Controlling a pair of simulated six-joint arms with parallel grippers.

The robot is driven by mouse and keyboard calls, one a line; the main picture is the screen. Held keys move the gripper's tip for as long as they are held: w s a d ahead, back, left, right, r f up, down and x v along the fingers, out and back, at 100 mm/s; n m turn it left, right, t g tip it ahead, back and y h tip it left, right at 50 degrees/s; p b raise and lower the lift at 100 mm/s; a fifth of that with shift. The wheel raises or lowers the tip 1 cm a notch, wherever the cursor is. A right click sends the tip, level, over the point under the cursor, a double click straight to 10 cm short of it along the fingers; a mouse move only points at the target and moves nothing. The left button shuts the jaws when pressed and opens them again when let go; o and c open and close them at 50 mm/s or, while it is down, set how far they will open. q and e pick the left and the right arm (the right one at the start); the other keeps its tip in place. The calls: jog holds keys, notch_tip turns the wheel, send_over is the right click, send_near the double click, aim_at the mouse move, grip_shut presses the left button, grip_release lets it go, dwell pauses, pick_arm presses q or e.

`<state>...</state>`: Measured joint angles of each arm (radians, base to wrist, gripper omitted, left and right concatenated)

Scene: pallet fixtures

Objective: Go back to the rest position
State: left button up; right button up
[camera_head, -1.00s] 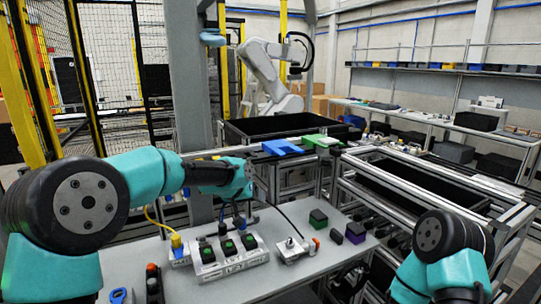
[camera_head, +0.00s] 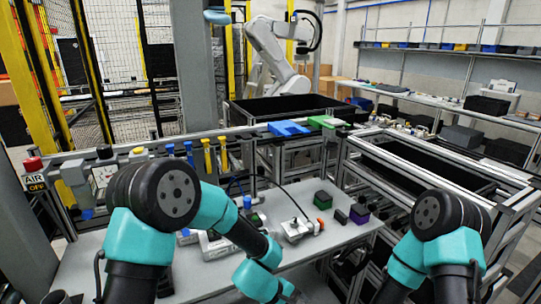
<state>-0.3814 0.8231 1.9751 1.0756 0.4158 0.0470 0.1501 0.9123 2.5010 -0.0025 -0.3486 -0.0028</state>
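My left arm comes in from the left and reaches across the worktable (camera_head: 310,262). Its teal wrist is low, by the bottom edge of the view, and the gripper itself does not show. My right arm stands bent at the lower right, and its gripper is also below the view. A small silver device with a red end (camera_head: 302,228) sits to the right of the panel, clear of both arms.
Blue (camera_head: 288,128) and green (camera_head: 322,122) parts rest farther back. Metal frames stand to the right. A gauge (camera_head: 103,175) and valves line the back left.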

pick_arm(q)
jog(key=s+a+f+m+y, duration=0.1)
jog(key=s+a+f+m, duration=0.1)
jog(key=a+f, duration=0.3)
jog(key=s+a+f+m+y, duration=0.2)
jog(key=s+a+f, duration=0.3)
jog(key=a, duration=0.9)
jog(key=s+a+f+m+t+y, duration=0.1)
jog(key=s+a+f+m, duration=0.1)
jog(key=s+a+f, duration=0.2)
jog(key=a+f, duration=0.3)
jog(key=a, duration=0.3)
jog(key=shift+s, duration=0.2)
